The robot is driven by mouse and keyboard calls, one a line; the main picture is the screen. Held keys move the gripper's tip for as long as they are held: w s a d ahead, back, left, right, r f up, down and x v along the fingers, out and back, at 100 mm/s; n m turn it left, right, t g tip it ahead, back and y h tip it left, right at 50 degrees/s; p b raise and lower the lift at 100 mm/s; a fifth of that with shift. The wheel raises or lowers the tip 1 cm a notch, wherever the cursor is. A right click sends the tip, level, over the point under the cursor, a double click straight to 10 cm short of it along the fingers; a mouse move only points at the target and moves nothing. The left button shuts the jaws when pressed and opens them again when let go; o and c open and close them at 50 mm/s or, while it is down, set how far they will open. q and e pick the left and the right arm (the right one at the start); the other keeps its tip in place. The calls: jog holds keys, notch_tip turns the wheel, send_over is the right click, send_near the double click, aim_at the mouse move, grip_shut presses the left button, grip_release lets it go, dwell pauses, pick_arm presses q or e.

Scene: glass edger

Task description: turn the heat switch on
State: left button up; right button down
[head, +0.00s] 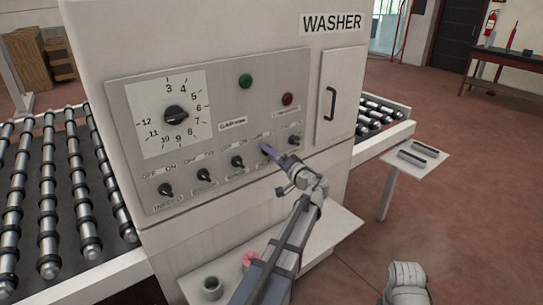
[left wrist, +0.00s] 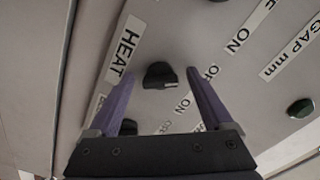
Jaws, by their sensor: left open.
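The heat switch is a black knob (left wrist: 159,75) beside the HEAT label (left wrist: 124,48) in the left wrist view. A light mark shows on its lower right edge, and OFF and ON labels lie to its right. My left gripper (head: 267,150) is open at the lower row of knobs on the washer's panel (head: 215,100) in the head view. There its purple fingers largely hide the knob behind them. In the left wrist view the two fingers stand on either side of the heat knob, with visible gaps. Whether the tips reach its depth I cannot tell.
Other black knobs (head: 237,161) sit in the same row, close to my gripper. A large dial (head: 176,116), a green button (head: 245,81) and a red button (head: 287,99) are above. A ledge (head: 325,240) with a grey cup (head: 212,288) juts out below the panel.

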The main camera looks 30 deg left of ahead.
pick_arm(q)
grip_shut()
dwell(0.6)
jog(key=shift+m, duration=0.4)
jog(key=m, duration=1.3)
jog(key=shift+r, duration=0.25)
dwell(0.3)
